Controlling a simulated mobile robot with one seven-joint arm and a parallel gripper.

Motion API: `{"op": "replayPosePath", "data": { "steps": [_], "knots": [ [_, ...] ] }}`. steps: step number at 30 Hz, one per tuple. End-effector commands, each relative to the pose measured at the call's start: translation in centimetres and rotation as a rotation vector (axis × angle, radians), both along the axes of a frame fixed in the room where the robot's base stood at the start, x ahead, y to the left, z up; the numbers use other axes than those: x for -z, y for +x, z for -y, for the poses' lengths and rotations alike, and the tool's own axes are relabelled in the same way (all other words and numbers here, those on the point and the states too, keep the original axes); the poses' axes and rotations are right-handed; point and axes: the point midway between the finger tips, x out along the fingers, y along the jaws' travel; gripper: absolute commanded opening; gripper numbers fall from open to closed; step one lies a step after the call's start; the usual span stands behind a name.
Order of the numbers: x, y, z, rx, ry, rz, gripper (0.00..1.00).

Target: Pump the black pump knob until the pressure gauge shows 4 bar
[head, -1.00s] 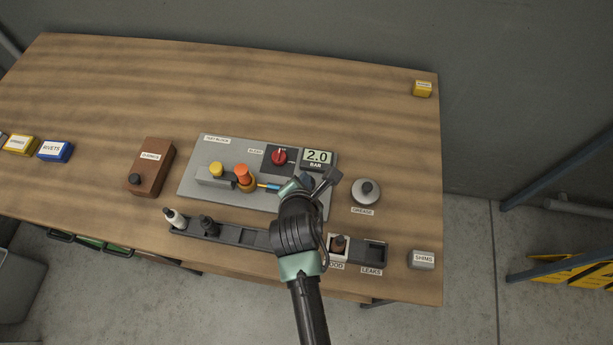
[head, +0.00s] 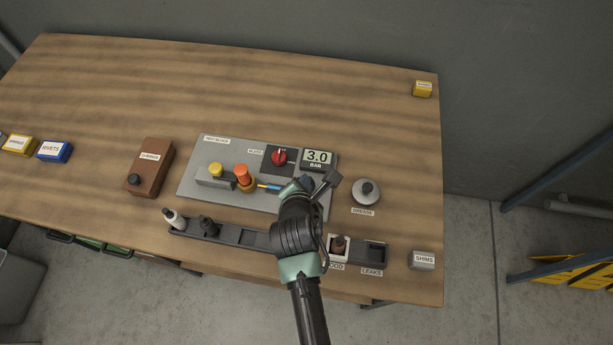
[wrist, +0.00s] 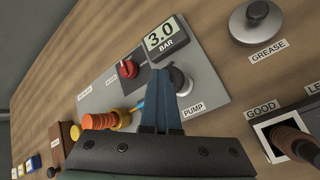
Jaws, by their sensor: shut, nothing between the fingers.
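The pressure gauge (head: 317,158) on the grey test block (head: 212,160) reads 3.0 bar. It also shows 3.0 in the wrist view (wrist: 165,38). The black pump knob (wrist: 181,80) stands on a pale round base above the PUMP label, partly hidden behind my fingers. My gripper (wrist: 163,76) is shut and empty, its fingertips over or against the knob in the wrist view. I cannot tell whether they touch it. In the head view my arm covers most of the knob.
A red bleed dial (head: 279,157), an orange knob (head: 242,174) and a yellow knob (head: 216,169) are on the block. A grease tin (head: 365,192) stands to the right. A dark tray (head: 262,239) with fittings lies in front.

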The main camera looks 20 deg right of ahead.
Motion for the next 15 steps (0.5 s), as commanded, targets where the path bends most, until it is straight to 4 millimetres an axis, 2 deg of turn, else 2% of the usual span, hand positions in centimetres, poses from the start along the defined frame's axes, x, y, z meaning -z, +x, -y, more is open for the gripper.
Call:
{"op": "replayPosePath", "data": {
  "steps": [15],
  "knots": [
    [-2.3, -0.2, -0.1, 0.0, 0.003, -0.007, 0.0]
  ]
}}
